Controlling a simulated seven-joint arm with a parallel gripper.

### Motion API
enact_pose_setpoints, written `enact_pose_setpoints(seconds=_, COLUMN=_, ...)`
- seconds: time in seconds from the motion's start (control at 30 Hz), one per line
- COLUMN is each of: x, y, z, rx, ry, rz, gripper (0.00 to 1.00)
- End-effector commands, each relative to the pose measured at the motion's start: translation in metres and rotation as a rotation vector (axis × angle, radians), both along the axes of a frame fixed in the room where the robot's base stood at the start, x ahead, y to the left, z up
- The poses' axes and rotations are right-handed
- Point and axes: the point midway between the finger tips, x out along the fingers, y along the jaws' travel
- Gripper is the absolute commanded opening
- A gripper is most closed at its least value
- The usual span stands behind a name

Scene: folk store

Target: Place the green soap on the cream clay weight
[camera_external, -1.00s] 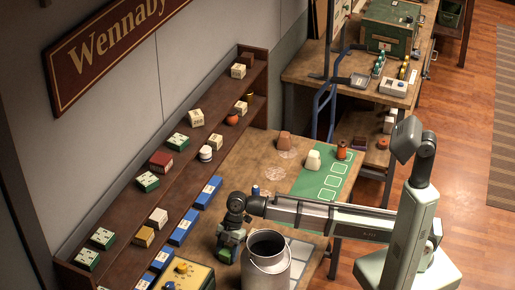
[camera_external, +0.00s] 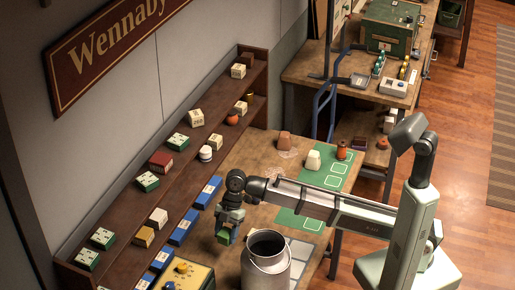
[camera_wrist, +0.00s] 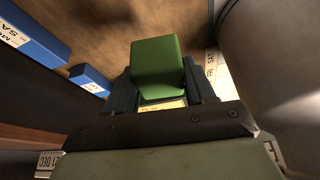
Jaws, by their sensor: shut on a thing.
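My gripper (camera_external: 227,232) is shut on the green soap (camera_wrist: 157,62), a plain green block between the two dark fingers in the wrist view. In the external view the gripper hangs above the near part of the wooden table, just left of a metal can, and the soap is small and mostly hidden by the fingers. The cream clay weight (camera_external: 313,160) stands upright on the table by the green mat, well beyond and to the right of my gripper. Its top is bare.
A grey metal can (camera_external: 266,265) stands close to my gripper. Blue boxes (camera_external: 183,228) line the shelf edge at left. The green mat (camera_external: 335,178) has free room.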

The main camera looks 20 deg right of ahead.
Motion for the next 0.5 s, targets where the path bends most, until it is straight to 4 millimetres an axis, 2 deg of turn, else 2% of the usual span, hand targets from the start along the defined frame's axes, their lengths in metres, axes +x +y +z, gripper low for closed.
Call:
enact_pose_setpoints(seconds=0.17, x=0.004, y=-0.002, z=0.001, rx=0.000, ry=0.000, rz=-0.008, gripper=0.21)
enact_pose_setpoints(seconds=0.27, x=0.017, y=-0.008, z=0.001, rx=0.000, ry=0.000, rz=-0.026, gripper=0.21)
enact_pose_setpoints(seconds=0.37, x=0.038, y=-0.019, z=0.002, rx=0.000, ry=-0.001, rz=-0.061, gripper=0.21)
enact_pose_setpoints(seconds=0.5, x=0.078, y=-0.042, z=0.004, rx=0.001, ry=0.000, rz=-0.126, gripper=0.21)
